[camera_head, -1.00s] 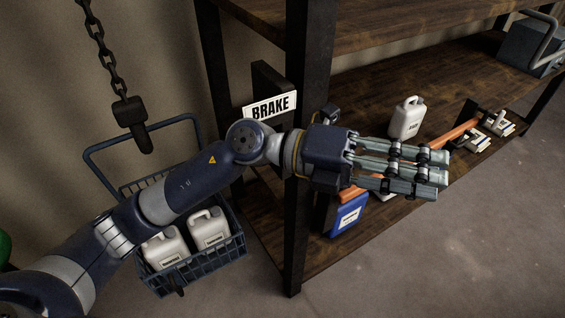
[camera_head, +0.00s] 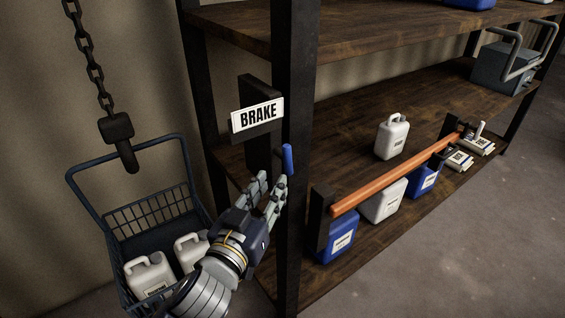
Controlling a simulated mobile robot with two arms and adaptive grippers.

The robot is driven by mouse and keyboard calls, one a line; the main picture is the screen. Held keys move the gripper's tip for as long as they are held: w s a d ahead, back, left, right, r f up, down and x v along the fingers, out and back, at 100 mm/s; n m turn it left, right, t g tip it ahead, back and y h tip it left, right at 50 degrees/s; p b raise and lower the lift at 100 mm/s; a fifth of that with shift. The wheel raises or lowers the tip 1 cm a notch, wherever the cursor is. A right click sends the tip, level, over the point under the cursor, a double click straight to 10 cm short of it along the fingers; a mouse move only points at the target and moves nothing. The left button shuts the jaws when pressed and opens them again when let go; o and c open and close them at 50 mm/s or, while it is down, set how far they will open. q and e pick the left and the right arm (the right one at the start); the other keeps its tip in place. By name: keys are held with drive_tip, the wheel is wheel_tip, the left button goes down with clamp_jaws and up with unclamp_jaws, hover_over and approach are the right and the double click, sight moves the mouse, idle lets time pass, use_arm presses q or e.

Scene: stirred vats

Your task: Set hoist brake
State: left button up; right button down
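The white BRAKE sign (camera_head: 257,115) is fixed to a dark block beside the black shelf post. A short blue handle (camera_head: 288,159), seemingly the brake lever, stands upright below and right of the sign, in front of the post. My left gripper (camera_head: 272,180) reaches up from the bottom of the view, its fingers straight and apart with nothing between them. Its fingertips are just below and left of the blue handle; I cannot tell if they touch it. The hoist hook (camera_head: 122,143) hangs on a chain near the handle of a blue basket (camera_head: 158,210). My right gripper is not in view.
The basket holds white jugs (camera_head: 150,274). An orange bar (camera_head: 395,175) runs along the lower shelf's front, with blue and white jugs near it. A white jug (camera_head: 392,137) stands on the middle shelf, a grey box (camera_head: 502,68) farther right. The floor at right is clear.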

sight(286, 162)
use_arm(q)
drive_tip(key=p+x, duration=0.2)
drive_tip(key=x, duration=0.7)
drive_tip(key=shift+w+d+r+p, duration=0.1)
drive_tip(key=shift+p, duration=0.2)
drive_tip(key=shift+w+d, duration=0.2)
drive_tip(key=shift+w, duration=0.35)
drive_tip(key=shift+c, duration=0.2)
